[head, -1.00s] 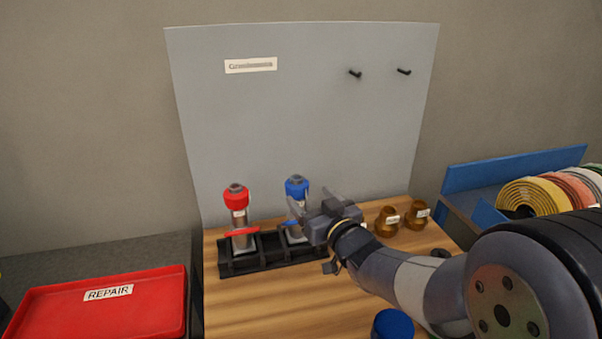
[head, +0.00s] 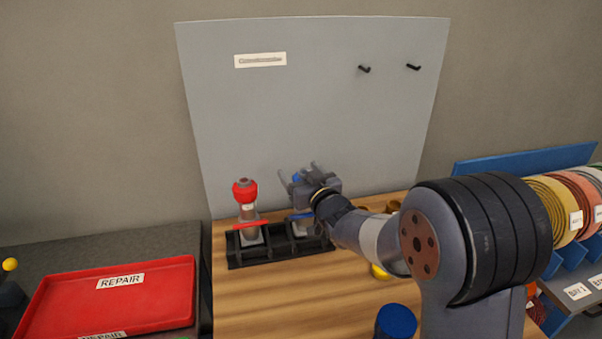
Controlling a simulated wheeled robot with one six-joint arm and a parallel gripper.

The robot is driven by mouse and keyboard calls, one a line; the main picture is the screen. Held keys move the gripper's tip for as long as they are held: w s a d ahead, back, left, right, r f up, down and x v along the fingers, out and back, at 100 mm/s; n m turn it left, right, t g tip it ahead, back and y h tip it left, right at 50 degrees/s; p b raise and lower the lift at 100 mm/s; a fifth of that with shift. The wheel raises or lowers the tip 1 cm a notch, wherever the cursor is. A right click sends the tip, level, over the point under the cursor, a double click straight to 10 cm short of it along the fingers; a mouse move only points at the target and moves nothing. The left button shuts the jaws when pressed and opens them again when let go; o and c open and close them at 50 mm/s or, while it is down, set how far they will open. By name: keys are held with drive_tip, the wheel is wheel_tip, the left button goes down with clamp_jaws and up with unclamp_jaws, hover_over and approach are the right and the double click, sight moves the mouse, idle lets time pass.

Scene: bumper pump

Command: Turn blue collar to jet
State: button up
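The blue collar (head: 296,178) tops a pump bottle in the right slot of the black rack (head: 282,253). My gripper hides most of it; only a small patch of blue shows. The blue lever (head: 300,216) below it shows in part. My gripper (head: 298,174) is at collar height, reaching from the right. Its two fingers stand apart, with the blue patch between them. I cannot tell if they touch the collar. The bottle with the red collar (head: 245,190) stands upright in the left slot, with a red lever (head: 251,225) lower down.
A grey board (head: 310,100) with two black pegs stands behind. A red REPAIR tray (head: 100,300) lies at the left. A blue round object (head: 396,321) stands at the front of the wooden bench (head: 285,300). Coloured reels (head: 560,205) are at the right, partly behind my arm.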

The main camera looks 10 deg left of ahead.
drive_tip(key=c, duration=1)
drive_tip(key=shift+o, duration=0.2)
drive_tip(key=h+b, duration=0.1)
drive_tip(key=b, duration=0.3)
drive_tip(key=shift+f+m+t, duration=0.25)
drive_tip(key=shift+m+t, duration=0.05)
drive_tip(key=shift+m, duration=0.1)
drive_tip(key=shift+h+b, duration=0.3)
drive_tip(key=shift+b, duration=0.25)
drive_tip(key=shift+d+m+t+h+b, duration=0.1)
drive_tip(key=shift+m+t+h+b, duration=0.45)
drive_tip(key=shift+b, duration=0.3)
drive_tip(key=shift+r+m+t+h, duration=0.25)
drive_tip(key=shift+m+h, duration=0.2)
drive_tip(key=shift+h, duration=0.1)
drive_tip(key=shift+w+d+r+m+t+h+p, duration=0.15)
drive_tip(key=shift+m+h+p, duration=0.15)
drive_tip(key=shift+h+p, duration=0.15)
drive_tip(key=shift+s+r+m+t+h+p, duration=0.15)
drive_tip(key=shift+m+h+p, duration=0.15)
drive_tip(key=shift+h, duration=0.15)
drive_tip(key=shift+w+d+f+m+h+p, duration=0.15)
drive_tip(key=shift+m+h+p, duration=0.2)
drive_tip(key=shift+p, duration=0.4)
drive_tip(key=shift+d+f+m+t+h+p, duration=0.15)
drive_tip(key=shift+m+t+h+p, duration=0.45)
drive_tip(key=shift+h+p, duration=0.85)
